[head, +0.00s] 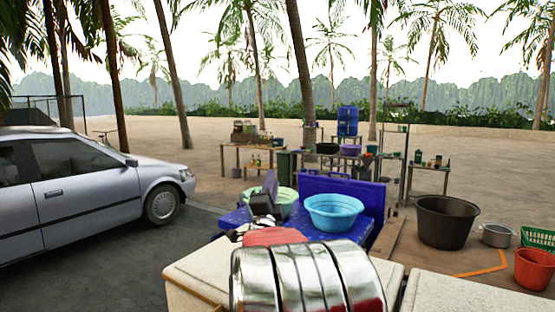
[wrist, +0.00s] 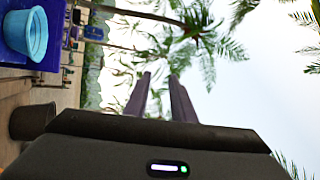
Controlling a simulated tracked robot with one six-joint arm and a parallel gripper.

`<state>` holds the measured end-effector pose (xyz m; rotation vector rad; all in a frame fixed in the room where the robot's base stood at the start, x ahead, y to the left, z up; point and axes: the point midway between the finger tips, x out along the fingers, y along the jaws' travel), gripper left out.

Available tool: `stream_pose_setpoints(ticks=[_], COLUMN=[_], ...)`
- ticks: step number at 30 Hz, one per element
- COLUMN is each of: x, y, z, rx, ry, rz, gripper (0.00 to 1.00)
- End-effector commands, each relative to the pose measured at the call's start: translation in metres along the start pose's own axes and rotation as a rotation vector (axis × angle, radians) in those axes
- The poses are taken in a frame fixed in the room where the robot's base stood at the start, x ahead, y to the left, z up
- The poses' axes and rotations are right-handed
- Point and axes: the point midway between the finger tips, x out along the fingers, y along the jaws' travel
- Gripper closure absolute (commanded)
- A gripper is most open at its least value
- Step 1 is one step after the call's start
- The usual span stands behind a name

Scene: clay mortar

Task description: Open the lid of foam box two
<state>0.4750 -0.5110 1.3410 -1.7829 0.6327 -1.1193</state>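Two off-white foam boxes stand at the bottom of the head view, one at the left and centre (head: 192,266) and one at the right (head: 480,292). Their lids look closed; the frame's edge cuts them off, and I cannot tell which is box two. My arm covers part of the left one. My gripper (head: 270,183) is beyond the boxes, above the blue table. In the wrist view my gripper (wrist: 160,78) has its two purple fingers apart with nothing between them, against palms and sky.
A light blue basin (head: 334,212) and a green basin (head: 287,197) sit on the blue table (head: 235,217). A black tub (head: 447,221), a metal pot (head: 497,235) and a red bucket (head: 533,268) stand at the right. A silver car (head: 95,190) is at the left.

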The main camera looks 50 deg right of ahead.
Motion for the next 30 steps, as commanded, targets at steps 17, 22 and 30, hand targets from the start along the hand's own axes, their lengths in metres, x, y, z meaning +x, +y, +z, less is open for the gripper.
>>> stream_pose_setpoints(ticks=[17, 22, 30], x=[-0.013, -0.025, -0.094], y=[-0.001, -0.008, -0.027], z=[0.003, 0.028, 0.116], rx=[-0.003, -0.037, -0.208], ry=[-0.007, -0.081, -0.394], rz=[0.005, 0.045, 0.179], gripper=[0.85, 0.97, 1.00])
